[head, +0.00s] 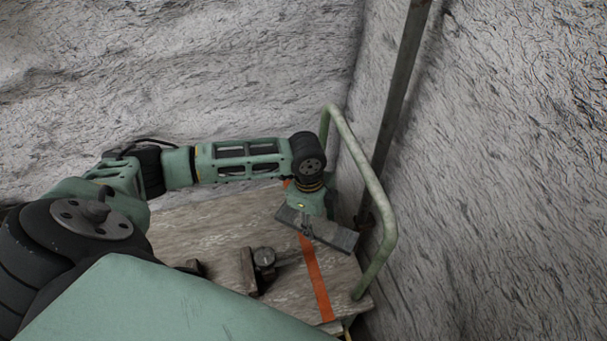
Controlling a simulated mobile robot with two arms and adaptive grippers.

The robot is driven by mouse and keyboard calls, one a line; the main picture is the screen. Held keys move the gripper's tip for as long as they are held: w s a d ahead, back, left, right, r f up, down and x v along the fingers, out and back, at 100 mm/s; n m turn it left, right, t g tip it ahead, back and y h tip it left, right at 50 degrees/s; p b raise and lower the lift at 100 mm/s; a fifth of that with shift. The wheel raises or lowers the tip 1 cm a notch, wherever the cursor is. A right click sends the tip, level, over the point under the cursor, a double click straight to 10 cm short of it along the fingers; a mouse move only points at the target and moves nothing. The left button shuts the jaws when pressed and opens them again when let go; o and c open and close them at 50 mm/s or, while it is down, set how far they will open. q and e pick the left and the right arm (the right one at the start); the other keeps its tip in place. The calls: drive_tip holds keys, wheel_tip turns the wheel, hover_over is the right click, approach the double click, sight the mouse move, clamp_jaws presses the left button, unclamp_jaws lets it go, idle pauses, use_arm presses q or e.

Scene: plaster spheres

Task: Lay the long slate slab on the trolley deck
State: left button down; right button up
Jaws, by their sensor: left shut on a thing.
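The long slate slab (339,238) is a flat dark grey bar in the head view. My left gripper (308,228) is shut on it near its middle, with the wrist above it. The slab lies slantwise over the right part of the trolley deck (200,225), a pale wooden board. I cannot tell whether the slab touches the deck or hangs a little above it.
A green tube handle (366,175) rises at the deck's right end. An orange strap (316,278) crosses the deck below the slab. Rough pale walls close in behind and right.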

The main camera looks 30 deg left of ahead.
use_arm(q)
drive_tip(key=a+f+m, duration=0.1)
drive_tip(key=m, duration=0.1)
drive_tip(key=a+f+m, duration=0.1)
drive_tip(key=m, duration=0.1)
drive_tip(key=w+a+f+m, duration=0.1)
drive_tip(key=m, duration=0.1)
drive_tip(key=shift+f+m+g, duration=0.1)
drive_tip(key=shift+m+g, duration=0.3)
drive_tip(key=shift+w+a+f+m, duration=0.2)
drive_tip(key=shift+a+f+m, duration=0.45)
drive_tip(key=shift+m, duration=0.45)
drive_tip(key=shift+a, duration=0.1)
use_arm(e)
drive_tip(key=shift+s+d, duration=0.6)
drive_tip(key=shift+s, duration=0.2)
use_arm(q)
drive_tip(key=shift+r, duration=0.1)
use_arm(e)
drive_tip(key=shift+r, duration=0.15)
